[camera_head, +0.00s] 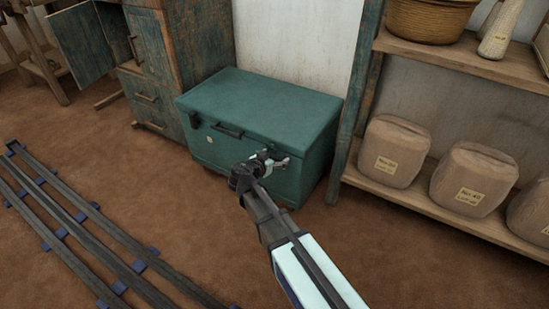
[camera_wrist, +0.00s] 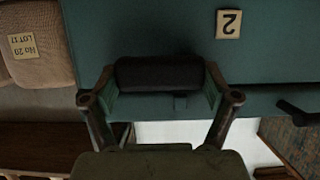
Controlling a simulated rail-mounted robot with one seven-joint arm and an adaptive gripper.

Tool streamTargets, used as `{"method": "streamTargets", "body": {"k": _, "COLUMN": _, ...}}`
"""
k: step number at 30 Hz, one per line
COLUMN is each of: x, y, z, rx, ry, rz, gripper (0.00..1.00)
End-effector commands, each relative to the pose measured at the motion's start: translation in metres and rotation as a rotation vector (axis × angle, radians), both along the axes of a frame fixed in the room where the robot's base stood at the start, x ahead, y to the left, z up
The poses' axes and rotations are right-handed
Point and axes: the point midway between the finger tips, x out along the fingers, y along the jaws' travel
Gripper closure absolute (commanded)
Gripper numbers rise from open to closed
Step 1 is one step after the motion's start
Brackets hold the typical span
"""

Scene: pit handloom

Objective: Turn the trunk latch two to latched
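The teal trunk (camera_head: 282,108) stands against the wall with its lid down. In the wrist view, its front carries a pale label with a 2 (camera_wrist: 229,24). My gripper (camera_head: 270,160) is at the right part of the trunk's front and hides this latch in the head view. In the wrist view, my gripper's fingers (camera_wrist: 161,82) are spread on both sides of the latch; firm contact cannot be made out.
Another dark latch (camera_head: 194,119) and a handle (camera_head: 228,131) are on the trunk's front. A shelf rack (camera_head: 450,212) with sacks (camera_head: 393,151) stands close on the right. A worn cabinet (camera_head: 198,45) is at the left. Rails (camera_head: 95,240) cross the floor.

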Motion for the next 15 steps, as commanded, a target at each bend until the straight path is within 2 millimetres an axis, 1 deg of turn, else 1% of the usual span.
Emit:
{"method": "streamTargets", "body": {"k": 8, "x": 0.0009, "y": 0.0006, "z": 0.0008, "rx": -0.020, "ry": 0.010, "rz": 0.001, "gripper": 0.49}}
{"method": "streamTargets", "body": {"k": 15, "x": 0.0021, "y": 0.0024, "z": 0.0040, "rx": -0.115, "ry": 0.059, "rz": 0.001, "gripper": 0.49}}
